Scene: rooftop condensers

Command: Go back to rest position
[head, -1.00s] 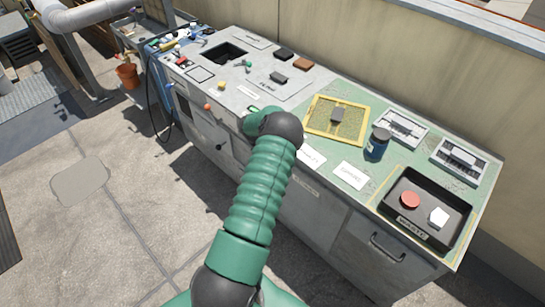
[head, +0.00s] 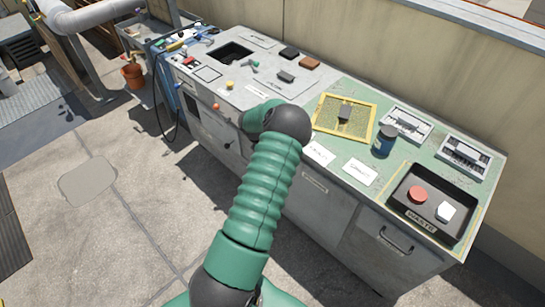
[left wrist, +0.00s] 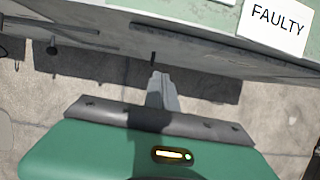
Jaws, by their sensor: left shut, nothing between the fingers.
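In the left wrist view my left gripper (left wrist: 162,92) is shut and empty, beside the front edge of the workbench. The concrete floor and a dark shadow lie behind it. In the head view a green ribbed arm of mine rises from the bottom middle to the bench's front edge, and its bend hides the gripper. A card reading FAULTY (left wrist: 277,22) lies on the bench top near the edge, apart from the gripper. My right gripper is not in view.
The bench (head: 285,85) holds a yellow-framed mat (head: 325,122), a blue jar (head: 384,143), two white trays, cards and a black WASTE tray (head: 405,212) with a red disc and a white piece. An orange bucket (head: 132,74) stands at the left. Open floor (head: 120,220) lies left.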

